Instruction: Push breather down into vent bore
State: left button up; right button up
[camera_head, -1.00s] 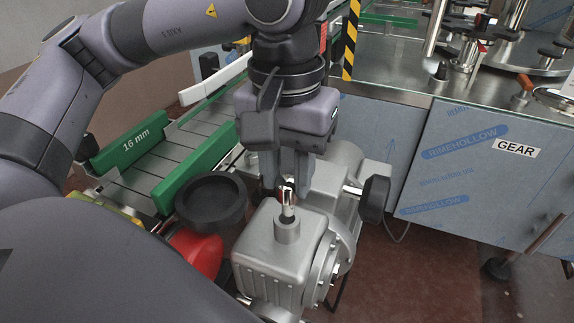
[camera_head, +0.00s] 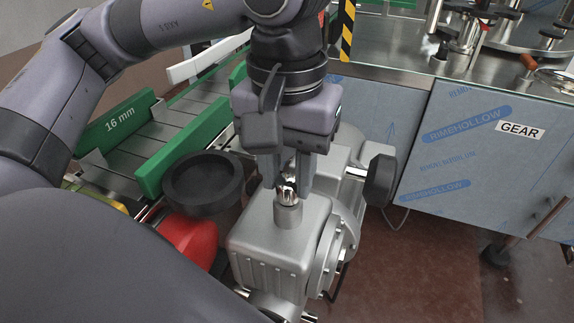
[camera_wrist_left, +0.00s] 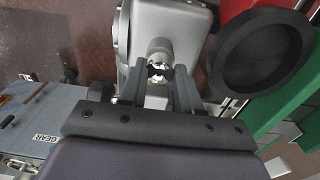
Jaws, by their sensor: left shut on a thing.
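The breather (camera_head: 287,186) is a small shiny metal piece held between the fingertips of my left gripper (camera_head: 285,180). It stands upright at the top of the vent boss (camera_head: 288,214), a short round collar on the grey gearbox housing (camera_head: 275,250). The bore itself is hidden under the breather. In the left wrist view the breather (camera_wrist_left: 160,70) shows between the two fingers of my left gripper (camera_wrist_left: 158,76), against the boss (camera_wrist_left: 160,48). I cannot tell how deep it sits. My right gripper is not in view.
A black round cup (camera_head: 203,180) stands left of the housing, above a red part (camera_head: 190,240). A black knob (camera_head: 381,180) is at its right. Behind are a green-railed conveyor (camera_head: 115,122) and a steel cabinet labelled GEAR (camera_head: 470,170).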

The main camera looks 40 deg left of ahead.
pick_arm(q)
jog(key=shift+d+f+b, duration=0.3)
jog(key=shift+f+b, duration=0.1)
jog(key=shift+b, duration=0.25)
dwell(0.8)
jog(key=o, duration=1.1)
jog(key=shift+r, duration=0.1)
notch_tip(320, 180, up, 7)
jog(key=p, duration=0.5)
jog(key=shift+r, duration=0.1)
jog(key=shift+s+d+r+p, duration=0.1)
jog(key=shift+s+r+p, duration=0.05)
jog(key=shift+r+p, duration=0.35)
jog(key=shift+r, duration=0.1)
